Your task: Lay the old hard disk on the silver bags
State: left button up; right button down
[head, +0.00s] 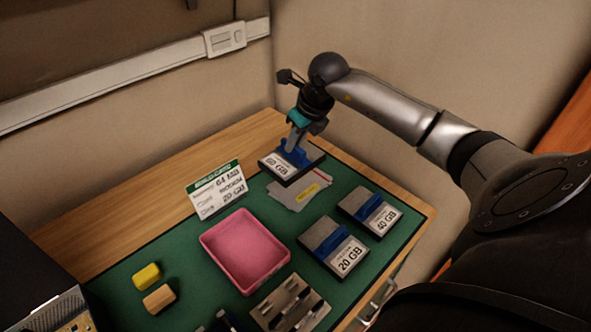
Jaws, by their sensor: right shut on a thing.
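My right gripper (295,146) is shut on a hard disk (278,169) with a blue top and a white label that seems to read 60 GB. The disk is at the far end of the green mat, just behind the silver bags (286,195). Its near edge hides part of the bags; I cannot tell whether it is raised or touching. The bags lie flat, with a yellow label on top. Two similar disks, the 20 GB disk (346,262) and the 40 GB disk (381,222), lie nearer on the mat. My left gripper is not in view.
A pink tray (205,240) stands empty left of the 20 GB disk. A yellow block (147,276) and a tan block (159,299) lie at left. A holder with tools (270,309) is at the front.

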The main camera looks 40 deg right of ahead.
notch_tip(320, 180, down, 9)
jog(key=shift+w+f+b, duration=0.1)
jog(key=shift+b, duration=0.45)
jog(key=shift+f, duration=0.15)
jog(key=c, duration=0.8)
grip_release()
jog(key=shift+c, duration=0.2)
jog(key=shift+s+r, duration=0.2)
jog(key=shift+r, duration=0.2)
jog(key=p+v, duration=0.1)
jog(key=v, duration=1)
jog(key=shift+r+p, duration=0.2)
jog(key=shift+p, duration=0.2)
